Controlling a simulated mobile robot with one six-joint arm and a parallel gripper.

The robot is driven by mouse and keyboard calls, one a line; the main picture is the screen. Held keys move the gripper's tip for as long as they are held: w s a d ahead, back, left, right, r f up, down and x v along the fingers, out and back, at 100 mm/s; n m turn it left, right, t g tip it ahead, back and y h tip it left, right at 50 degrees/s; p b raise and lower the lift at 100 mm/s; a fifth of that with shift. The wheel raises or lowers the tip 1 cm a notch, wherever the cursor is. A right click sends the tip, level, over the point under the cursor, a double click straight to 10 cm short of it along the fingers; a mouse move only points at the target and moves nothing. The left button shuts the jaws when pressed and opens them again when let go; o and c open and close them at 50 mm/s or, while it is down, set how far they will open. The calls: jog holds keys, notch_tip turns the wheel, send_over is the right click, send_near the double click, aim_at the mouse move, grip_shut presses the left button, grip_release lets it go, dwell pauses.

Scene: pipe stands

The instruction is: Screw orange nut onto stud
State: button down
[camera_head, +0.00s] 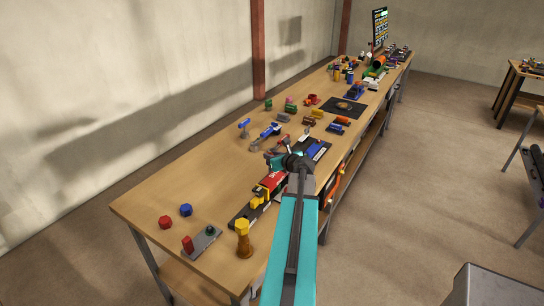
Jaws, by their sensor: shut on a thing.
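My gripper (272,160) is over the middle of the long workbench, at the end of my teal arm. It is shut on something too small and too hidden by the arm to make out. I cannot pick out an orange nut for certain. At the near end, a grey plate (209,238) carries a red block and a dark green stud-like post (210,230). Next to it stands a yellow-topped brass post (243,242). A red nut-like piece (165,222) and a blue one (186,210) lie loose behind the plate.
A dark rail with red and yellow parts (268,184) lies just in front of my gripper. Blue clamps (268,131), several coloured pieces and a black mat (343,106) lie further along the wooden workbench (190,180). The bench's near left surface is mostly clear.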

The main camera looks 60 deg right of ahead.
jog(key=shift+f+b, duration=0.4)
jog(key=shift+f, duration=0.25)
jog(key=c, duration=1.5)
grip_release()
jog(key=shift+o, duration=0.2)
jog(key=shift+p+v, duration=0.7)
jog(key=shift+v, duration=2.3)
